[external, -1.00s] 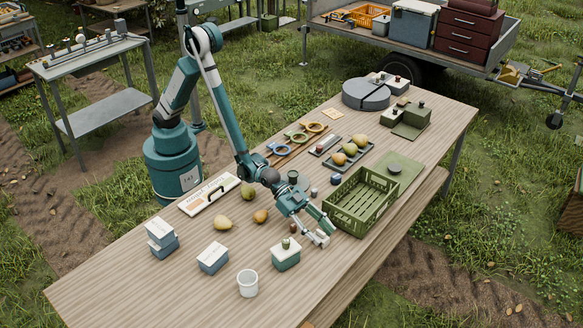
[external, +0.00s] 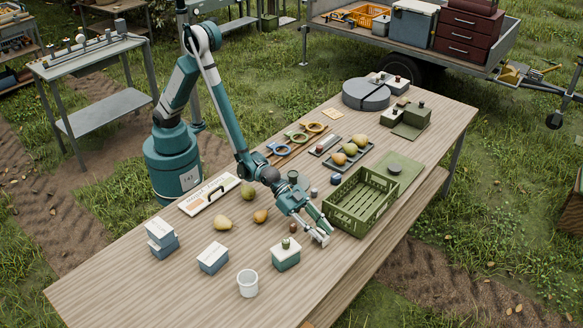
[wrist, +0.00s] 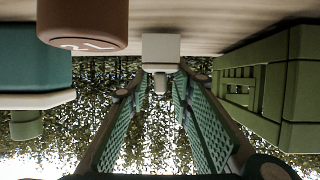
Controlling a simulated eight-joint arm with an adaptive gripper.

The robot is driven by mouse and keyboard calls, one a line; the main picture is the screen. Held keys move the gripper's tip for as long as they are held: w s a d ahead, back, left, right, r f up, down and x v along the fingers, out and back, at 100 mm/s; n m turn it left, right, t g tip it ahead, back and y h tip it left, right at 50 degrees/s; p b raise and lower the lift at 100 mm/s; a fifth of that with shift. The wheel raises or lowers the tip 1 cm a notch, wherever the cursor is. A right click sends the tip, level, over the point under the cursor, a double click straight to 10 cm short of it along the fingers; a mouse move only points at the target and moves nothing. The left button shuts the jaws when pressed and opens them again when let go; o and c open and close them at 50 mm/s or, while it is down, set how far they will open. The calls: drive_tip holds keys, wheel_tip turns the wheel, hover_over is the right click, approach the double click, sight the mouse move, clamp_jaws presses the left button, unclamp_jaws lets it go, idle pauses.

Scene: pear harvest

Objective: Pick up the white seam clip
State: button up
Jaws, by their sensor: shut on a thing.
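The white seam clip (wrist: 160,48) shows in the wrist view as a pale block with a small stem, right between my fingertips. My gripper (wrist: 160,78) is shut on it, with one green-padded finger on each side of the stem.
The slatted green crate (external: 335,218) stands close to my gripper's right. The lidded box (external: 286,261) is close on its left. A small brown object (wrist: 85,22) is near in the wrist view.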

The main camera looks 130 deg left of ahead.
sight(321, 230)
drive_tip(key=shift+r+p, duration=1.15)
drive_tip(key=shift+r, duration=3.5)
